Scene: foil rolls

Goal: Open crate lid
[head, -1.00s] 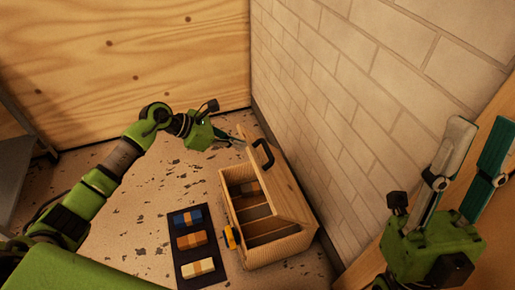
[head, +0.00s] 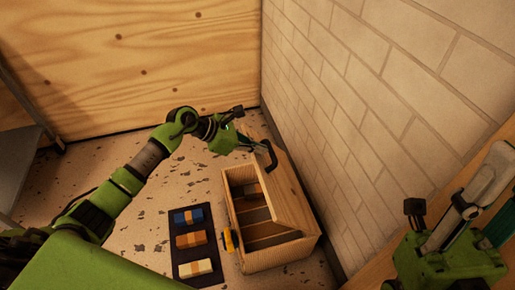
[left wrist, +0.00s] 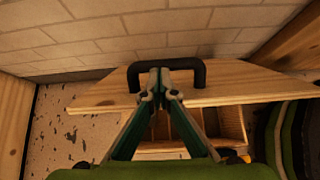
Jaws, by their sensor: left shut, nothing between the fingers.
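The wooden crate (head: 275,256) sits on the floor against the brick wall. Its wooden lid (head: 290,196) stands raised and tilted toward the wall, leaving the compartments visible. A black handle (head: 271,157) is on the lid; it also shows in the left wrist view (left wrist: 201,75). My left gripper (head: 256,146) is shut and empty at the lid's upper edge by the handle. In the left wrist view its closed fingertips (left wrist: 160,77) overlap the handle's opening; contact is unclear. My right gripper (head: 500,190) is open at the right edge, partly cut off, away from the crate.
A yellow item (head: 228,240) is at the crate's left side. Bare floor (head: 150,215) lies left of the mat.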

